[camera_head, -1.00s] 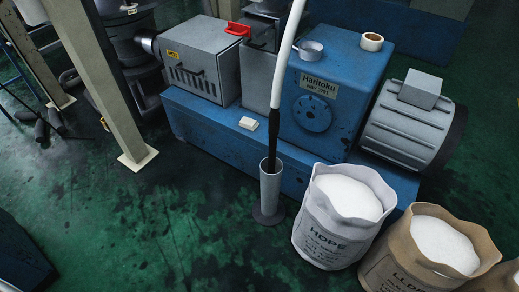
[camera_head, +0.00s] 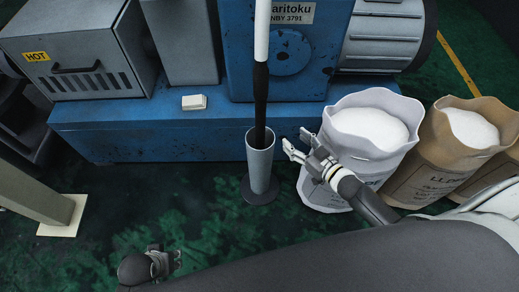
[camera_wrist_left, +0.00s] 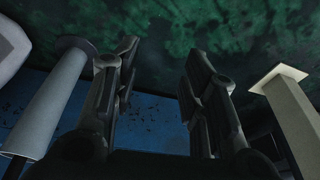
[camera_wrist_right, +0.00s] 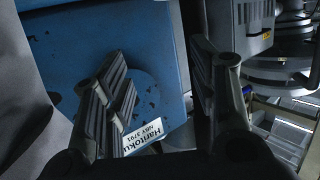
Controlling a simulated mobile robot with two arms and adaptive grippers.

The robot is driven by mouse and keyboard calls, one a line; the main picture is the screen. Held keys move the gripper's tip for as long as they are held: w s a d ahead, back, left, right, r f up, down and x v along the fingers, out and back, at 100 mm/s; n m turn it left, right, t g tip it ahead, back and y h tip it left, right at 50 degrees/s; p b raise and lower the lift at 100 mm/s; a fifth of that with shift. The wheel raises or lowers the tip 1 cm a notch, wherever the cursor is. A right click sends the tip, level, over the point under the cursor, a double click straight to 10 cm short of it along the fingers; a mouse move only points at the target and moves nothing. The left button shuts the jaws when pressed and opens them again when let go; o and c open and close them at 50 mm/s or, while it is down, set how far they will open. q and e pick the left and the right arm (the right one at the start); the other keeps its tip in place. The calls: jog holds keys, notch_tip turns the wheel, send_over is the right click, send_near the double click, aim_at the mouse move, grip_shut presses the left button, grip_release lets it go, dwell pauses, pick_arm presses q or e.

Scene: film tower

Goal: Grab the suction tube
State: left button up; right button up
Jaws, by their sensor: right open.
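The suction tube (camera_head: 261,95) stands upright, white above and black below. Its lower end is inside a grey cylindrical holder (camera_head: 260,170) on the green floor. My right gripper (camera_head: 296,142) is open, just right of the holder and tube, apart from them and in front of the HDPE sack. Its spread fingers show in the right wrist view (camera_wrist_right: 163,85), with the blue machine beyond; I cannot make out the tube there. My left gripper (camera_head: 177,258) is low at the left front, away from the tube. In the left wrist view its fingers (camera_wrist_left: 158,65) are apart and empty.
The blue machine (camera_head: 225,130) stands behind the holder, with a small white block (camera_head: 194,102) on its ledge. The white HDPE sack (camera_head: 345,120) and the tan sack (camera_head: 420,170) are at right. A beige post (camera_head: 35,195) stands at left. Floor left of the holder is clear.

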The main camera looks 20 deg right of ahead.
aim_at(264, 114)
jog(key=w+a+r+n+t+y+b, duration=0.1)
jog(key=a+r+n+y+b, duration=0.2)
jog(key=r, duration=0.4)
jog(key=shift+m+y, duration=0.4)
jog(key=shift+m, duration=0.1)
jog(key=shift+s+a+b+x, duration=0.1)
jog(key=shift+a+b+x, duration=0.05)
jog(key=shift+x, duration=1.7)
jog(key=shift+s+a+b+x, duration=0.1)
jog(key=shift+b+x, duration=0.1)
jog(key=shift+x, duration=1.65)
jog(key=shift+a+b+x, duration=0.15)
jog(key=shift+x, duration=1.7)
pick_arm(q)
jog(key=w+v, duration=0.1)
jog(key=v, duration=0.9)
jog(key=shift+r+t, duration=0.2)
jog(key=shift+t, duration=0.2)
pick_arm(e)
jog(key=shift+f, duration=0.15)
jog(key=shift+c, duration=0.4)
grip_shut()
